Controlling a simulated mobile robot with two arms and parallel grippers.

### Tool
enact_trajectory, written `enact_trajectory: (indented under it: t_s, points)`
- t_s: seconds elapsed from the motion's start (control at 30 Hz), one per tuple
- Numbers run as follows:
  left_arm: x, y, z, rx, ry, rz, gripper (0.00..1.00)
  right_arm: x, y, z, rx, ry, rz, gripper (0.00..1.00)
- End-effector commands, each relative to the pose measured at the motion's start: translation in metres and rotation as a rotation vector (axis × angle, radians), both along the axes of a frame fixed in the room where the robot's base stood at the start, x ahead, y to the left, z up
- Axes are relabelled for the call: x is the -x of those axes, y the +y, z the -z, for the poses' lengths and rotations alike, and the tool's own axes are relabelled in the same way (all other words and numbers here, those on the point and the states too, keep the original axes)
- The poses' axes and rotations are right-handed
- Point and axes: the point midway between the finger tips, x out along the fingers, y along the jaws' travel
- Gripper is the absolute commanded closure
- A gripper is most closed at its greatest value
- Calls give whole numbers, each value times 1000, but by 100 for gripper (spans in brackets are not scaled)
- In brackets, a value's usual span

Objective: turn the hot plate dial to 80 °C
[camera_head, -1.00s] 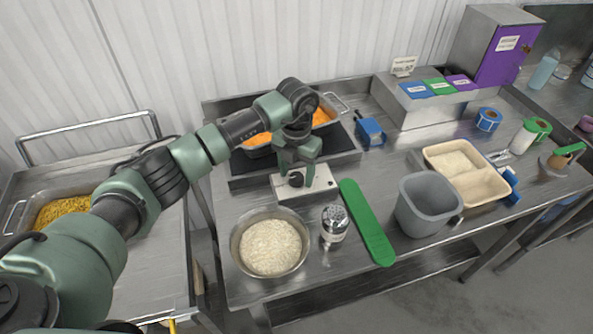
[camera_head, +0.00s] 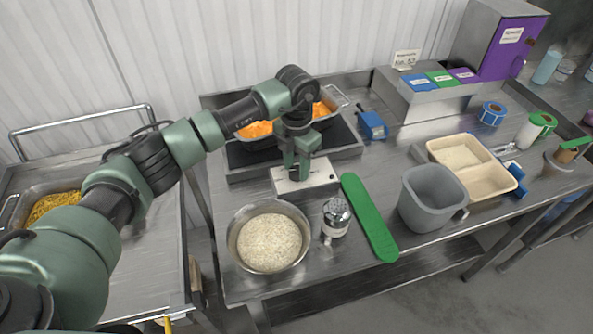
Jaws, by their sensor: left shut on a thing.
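The hot plate (camera_head: 348,150) is dark-topped and stands at the back left of the steel table, with a pan of orange food (camera_head: 262,130) on it. Its pale control panel (camera_head: 318,178) faces the front. My left gripper (camera_head: 295,176) points down at this panel, shut on the dial. The fingers cover most of the dial, so its pointer and setting cannot be read. My right gripper is not in view.
A bowl of rice (camera_head: 232,240), a shaker (camera_head: 336,217) and a green strip (camera_head: 368,215) lie in front of the panel. A grey bin (camera_head: 432,200) and a beige divided tray (camera_head: 488,187) stand to the right. A blue device (camera_head: 372,125) sits beside the hot plate.

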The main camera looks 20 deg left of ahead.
Motion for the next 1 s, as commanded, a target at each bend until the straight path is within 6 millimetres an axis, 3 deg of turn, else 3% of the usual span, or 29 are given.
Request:
enact_trajectory:
  t_s: [0.03, 0.4, 1.0]
  points:
    - [-2, 1, 4, -2, -5, 42, 100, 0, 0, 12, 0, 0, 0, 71]
    - [-2, 0, 4, -1, -6, 395, 100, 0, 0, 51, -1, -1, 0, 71]
    - [-2, 0, 1, -1, -7, 963, 100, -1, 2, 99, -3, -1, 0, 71]
